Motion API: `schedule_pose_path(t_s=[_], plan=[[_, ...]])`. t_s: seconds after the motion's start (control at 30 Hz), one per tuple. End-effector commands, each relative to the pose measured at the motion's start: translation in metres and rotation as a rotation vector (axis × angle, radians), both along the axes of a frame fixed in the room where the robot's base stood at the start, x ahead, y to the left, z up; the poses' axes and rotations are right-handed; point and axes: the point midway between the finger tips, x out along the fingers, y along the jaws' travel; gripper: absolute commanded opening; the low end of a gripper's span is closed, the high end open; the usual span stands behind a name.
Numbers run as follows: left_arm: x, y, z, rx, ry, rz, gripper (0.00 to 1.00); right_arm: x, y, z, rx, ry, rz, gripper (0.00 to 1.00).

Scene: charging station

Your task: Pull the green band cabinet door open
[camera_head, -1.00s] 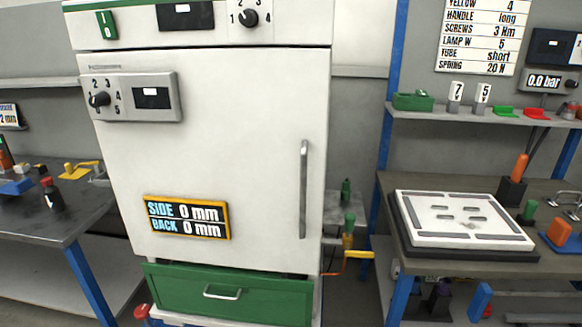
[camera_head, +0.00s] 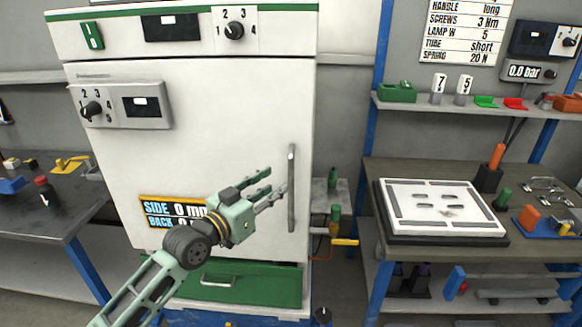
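The white cabinet door (camera_head: 220,110) with the green band (camera_head: 110,13) along its top edge stands in the middle of the head view, and it looks shut. Its long vertical grey handle (camera_head: 292,188) is on the door's right side. My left gripper (camera_head: 277,189) is in front of the door, just left of the handle, with its fingers pointing right toward it. The fingers are apart, and nothing shows between them. I cannot tell whether a fingertip touches the handle. My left arm hides part of the SIDE/BACK display (camera_head: 158,210). My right gripper is not in view.
A green drawer (camera_head: 265,285) with a small handle is below the door. A bench (camera_head: 440,175) with a white plate (camera_head: 440,207) stands to the right, under a shelf (camera_head: 470,113). A dark table (camera_head: 45,215) is at the left. A yellow lever (camera_head: 345,242) sticks out right of the cabinet.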

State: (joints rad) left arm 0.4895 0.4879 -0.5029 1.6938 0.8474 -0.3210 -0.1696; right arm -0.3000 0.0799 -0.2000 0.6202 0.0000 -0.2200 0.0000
Motion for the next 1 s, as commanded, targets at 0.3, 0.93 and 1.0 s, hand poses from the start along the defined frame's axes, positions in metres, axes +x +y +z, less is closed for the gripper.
schedule_pose_path(t_s=[0.3,0.93,1.0], plan=[[0.030,-0.022,0.006,-0.003,-0.006,-0.006,0.33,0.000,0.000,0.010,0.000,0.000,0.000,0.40],[0.064,-0.045,0.004,-0.001,-0.005,-0.004,0.33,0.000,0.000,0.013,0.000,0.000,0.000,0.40],[0.064,-0.045,0.004,-0.001,-0.005,-0.004,0.32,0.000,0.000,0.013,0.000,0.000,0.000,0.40]])
